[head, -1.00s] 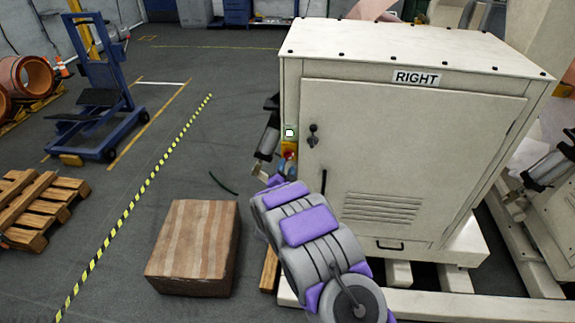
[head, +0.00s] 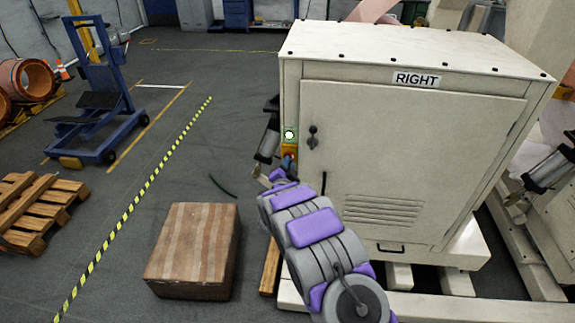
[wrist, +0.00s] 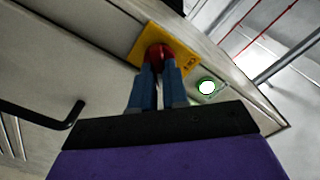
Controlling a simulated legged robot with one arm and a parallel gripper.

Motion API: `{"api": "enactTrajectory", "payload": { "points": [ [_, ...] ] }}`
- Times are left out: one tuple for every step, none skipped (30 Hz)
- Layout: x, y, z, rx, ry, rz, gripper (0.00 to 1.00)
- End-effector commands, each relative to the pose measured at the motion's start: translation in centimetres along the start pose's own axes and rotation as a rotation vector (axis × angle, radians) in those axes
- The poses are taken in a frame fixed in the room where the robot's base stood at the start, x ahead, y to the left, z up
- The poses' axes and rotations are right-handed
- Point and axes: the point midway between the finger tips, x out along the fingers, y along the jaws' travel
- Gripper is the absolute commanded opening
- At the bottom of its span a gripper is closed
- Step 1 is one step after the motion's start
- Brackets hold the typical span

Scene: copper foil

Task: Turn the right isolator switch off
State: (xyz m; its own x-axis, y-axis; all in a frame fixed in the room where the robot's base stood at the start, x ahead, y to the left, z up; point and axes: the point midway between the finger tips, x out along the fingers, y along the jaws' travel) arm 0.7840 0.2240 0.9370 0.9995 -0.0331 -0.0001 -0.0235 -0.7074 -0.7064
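The isolator switch is a red knob (wrist: 157,55) on a yellow plate (wrist: 178,66), fixed to the side of the cream cabinet marked RIGHT (head: 410,130). In the head view the yellow plate (head: 288,148) shows at the cabinet's left edge, partly covered by my gripper. My gripper (wrist: 158,70) has its two blue fingers at the knob, one on either side of its lower part, with a narrow gap between them. I cannot tell whether they press on the knob. The knob's exact angle is hidden by the fingers.
A round white lamp (wrist: 207,87) with a green rim sits beside the yellow plate. A black door handle (head: 312,137) is on the cabinet front. A cardboard box (head: 195,250) stands on the floor at left. The floor beyond is open up to a blue lifter (head: 100,95).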

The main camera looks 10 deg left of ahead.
Motion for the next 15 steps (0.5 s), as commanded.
{"api": "enactTrajectory", "payload": {
  "points": [
    [-0.01, 0.09, 0.0, 0.0, 0.0, 0.002, 0.07],
    [-0.01, 0.1, 0.01, 0.0, 0.0, 0.002, 0.04],
    [-0.01, 0.1, 0.01, 0.0, 0.0, 0.002, 0.0],
    [-0.01, 0.11, 0.0, 0.0, 0.0, 0.002, 0.0],
    [-0.01, 0.13, 0.01, 0.0, 0.0, 0.002, 0.0],
    [-0.01, 0.13, 0.01, 0.0, 0.0, 0.002, 0.0],
    [-0.01, 0.13, 0.01, 0.0, 0.0, 0.002, 0.0],
    [-0.01, 0.14, 0.02, 0.0, 0.0, 0.003, 0.0],
    [-0.01, 0.16, 0.01, 0.0, 0.0, 0.003, 0.0],
    [-0.01, 0.15, 0.01, -0.001, 0.0, 0.003, 0.0],
    [-0.01, 0.16, 0.01, -0.001, 0.0, 0.003, 0.0],
    [-0.01, 0.16, 0.0, -0.004, 0.0, 0.003, 0.0],
    [-0.01, 0.15, 0.0, -0.007, -0.001, 0.003, 0.0],
    [-0.01, 0.14, -0.02, -0.011, -0.001, 0.004, 0.0],
    [-0.01, 0.13, -0.04, -0.018, -0.001, 0.004, 0.0]
  ]
}}
